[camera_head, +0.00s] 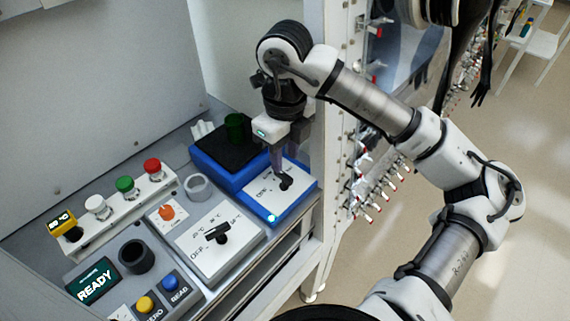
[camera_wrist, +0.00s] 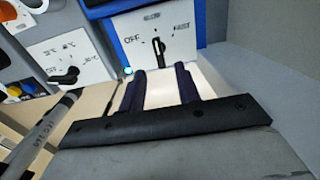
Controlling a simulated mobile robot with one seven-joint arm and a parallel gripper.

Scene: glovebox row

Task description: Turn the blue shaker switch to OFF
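The blue shaker (camera_head: 228,172) has a black top and a white front panel (camera_head: 262,197) with a black switch knob (camera_head: 286,183). In the wrist view the panel carries OFF at left, SLOW at top and FAST at right. The knob (camera_wrist: 158,46) sits between these labels and appears to lie along the SLOW line, though its pointing end is hard to tell. My gripper (camera_head: 279,170) is over the panel close to the knob. In the wrist view its two fingers (camera_wrist: 159,68) are apart with nothing between them, and the knob shows just beyond the tips. A small cyan-green light glows at the panel's corner.
A second panel with a black knob (camera_head: 217,233) and temperature labels stands left of the shaker. An orange knob (camera_head: 167,212), a grey ring (camera_head: 198,187) and coloured buttons (camera_head: 124,184) are further left. A dark green vessel (camera_head: 237,127) stands on the shaker. A cabinet wall rises at right.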

